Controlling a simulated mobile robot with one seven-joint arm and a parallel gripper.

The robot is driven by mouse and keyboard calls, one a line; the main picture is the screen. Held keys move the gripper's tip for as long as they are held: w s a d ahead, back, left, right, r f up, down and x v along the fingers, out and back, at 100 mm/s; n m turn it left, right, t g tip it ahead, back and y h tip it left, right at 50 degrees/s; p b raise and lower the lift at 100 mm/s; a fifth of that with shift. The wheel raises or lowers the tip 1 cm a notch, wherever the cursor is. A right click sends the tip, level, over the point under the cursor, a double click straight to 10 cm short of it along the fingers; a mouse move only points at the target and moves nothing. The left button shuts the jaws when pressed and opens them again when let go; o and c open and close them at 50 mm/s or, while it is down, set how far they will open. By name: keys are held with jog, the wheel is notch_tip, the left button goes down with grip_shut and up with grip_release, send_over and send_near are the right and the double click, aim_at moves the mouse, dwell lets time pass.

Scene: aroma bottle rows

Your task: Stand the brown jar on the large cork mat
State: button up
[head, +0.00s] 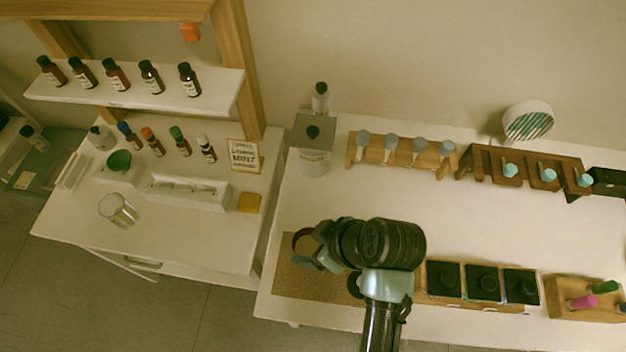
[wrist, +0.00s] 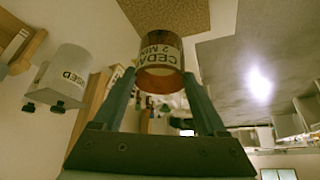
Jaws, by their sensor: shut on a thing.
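In the head view the jar (head: 301,240) shows only in part beside my gripper (head: 316,256), over the back left part of the large cork mat (head: 315,289). The mat lies at the front left of the right-hand table and also shows behind the jar in the wrist view (wrist: 180,14). I cannot tell whether the jar touches the mat.
Right of the mat stands a wooden tray with black square inserts (head: 483,284), then a wooden block with coloured pens (head: 585,302). Wooden racks (head: 405,152) line the back. A white dispenser (head: 314,160) stands at the back left. The table's middle is clear.

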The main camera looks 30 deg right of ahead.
jog(key=shift+s+d+r+n, duration=0.3)
jog(key=shift+s+d+r, duration=0.05)
jog(key=shift+d+r, duration=0.1)
jog(key=shift+s+d+f, duration=0.15)
jog(key=shift+f, duration=0.2)
notch_tip(320, 180, down, 9)
jog(key=shift+f+p, duration=0.2)
jog(key=shift+p, duration=0.65)
jog(key=o, duration=1.6)
jog(key=shift+f, duration=0.1)
jog(key=shift+c, duration=0.2)
jog(key=b+v, duration=0.1)
jog(key=v, duration=1.1)
jog(key=shift+d, duration=0.1)
